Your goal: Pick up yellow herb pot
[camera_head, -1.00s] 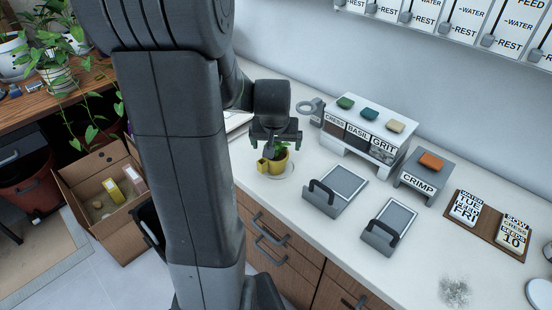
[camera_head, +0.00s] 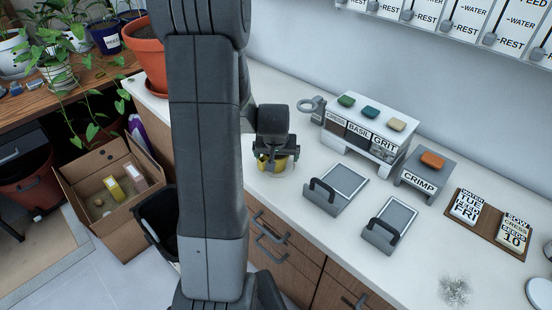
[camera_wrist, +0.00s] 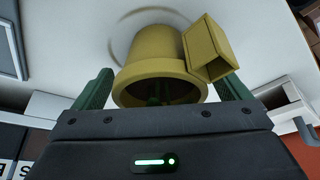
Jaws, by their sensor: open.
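The yellow herb pot (camera_head: 277,165) stands on a round clear saucer (camera_head: 288,172) on the white counter, partly hidden by my gripper. In the wrist view the yellow pot (camera_wrist: 155,62) has a square box-like part on its side; a little green shows inside its rim. My gripper (camera_head: 273,158) is low over the pot, pointing down. In the wrist view its two green fingers (camera_wrist: 167,84) are apart, one on each side of the pot, with visible gaps. I cannot tell whether either finger touches it.
A rack with cress, basil and grit labels (camera_head: 362,135) stands just right of the pot. Two handled trays (camera_head: 348,180) lie in front of it. A crimp stand (camera_head: 424,177) is farther right. A large terracotta pot (camera_head: 147,52) stands on the left.

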